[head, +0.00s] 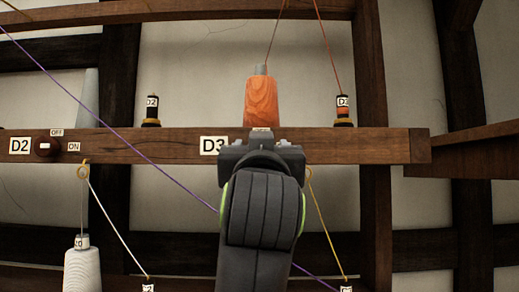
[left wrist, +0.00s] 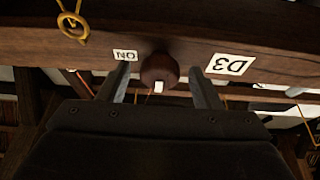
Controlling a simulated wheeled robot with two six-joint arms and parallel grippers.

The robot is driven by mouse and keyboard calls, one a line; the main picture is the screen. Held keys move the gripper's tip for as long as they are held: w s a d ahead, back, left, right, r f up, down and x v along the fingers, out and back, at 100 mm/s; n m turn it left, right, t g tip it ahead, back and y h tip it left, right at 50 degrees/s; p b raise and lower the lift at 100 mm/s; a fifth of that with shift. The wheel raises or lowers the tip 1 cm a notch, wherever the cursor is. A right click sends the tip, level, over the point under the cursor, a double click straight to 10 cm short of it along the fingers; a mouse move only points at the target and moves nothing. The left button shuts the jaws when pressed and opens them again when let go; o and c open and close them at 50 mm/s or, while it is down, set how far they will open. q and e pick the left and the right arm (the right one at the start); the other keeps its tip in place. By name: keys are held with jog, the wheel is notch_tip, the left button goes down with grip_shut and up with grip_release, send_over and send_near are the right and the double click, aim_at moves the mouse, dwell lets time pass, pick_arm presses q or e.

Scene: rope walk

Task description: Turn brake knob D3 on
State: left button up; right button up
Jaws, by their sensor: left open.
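Brake knob D3 (left wrist: 158,70) is a round dark brown knob on the wooden beam, with a white mark at its lower edge in the left wrist view, where the scene looks upside down. The ON label (left wrist: 125,56) is left of it and the D3 label (left wrist: 231,64) right of it. My left gripper (left wrist: 160,76) is open, one finger on each side of the knob; contact cannot be made out. In the head view my left gripper (head: 262,143) hides the knob, beside the D3 label (head: 214,145). My right gripper is not in view.
Knob D2 (head: 45,146) sits farther left on the beam (head: 150,147). An orange cone-shaped piece (head: 261,101) and small labelled spools (head: 151,109) stand above the beam. A purple cord (head: 150,160) crosses in front. A brass ring (left wrist: 72,26) hangs near the knob.

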pick_arm(q)
jog(key=shift+w+r, duration=0.1)
jog(key=shift+r, duration=0.1)
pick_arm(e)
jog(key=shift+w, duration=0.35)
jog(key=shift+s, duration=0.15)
pick_arm(q)
jog(key=c, duration=1)
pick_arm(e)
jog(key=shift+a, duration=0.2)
pick_arm(q)
jog(key=shift+o, duration=0.2)
jog(key=shift+m, duration=0.5)
jog(key=shift+a+m+g+h+b, duration=0.1)
jog(key=shift+m+g+h+b, duration=0.65)
jog(key=shift+m, duration=2.8)
jog(key=shift+d+m+g+h+b, duration=0.1)
jog(key=shift+m+g+h, duration=1.3)
jog(key=shift+m, duration=2.2)
jog(key=shift+a+m+g+h+b, duration=0.1)
jog(key=shift+m+g+h+b, duration=0.65)
jog(key=shift+m, duration=2.8)
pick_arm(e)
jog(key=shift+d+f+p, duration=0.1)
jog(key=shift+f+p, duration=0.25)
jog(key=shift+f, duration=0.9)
pick_arm(q)
jog(key=shift+r+h, duration=0.1)
jog(key=shift+h, duration=0.4)
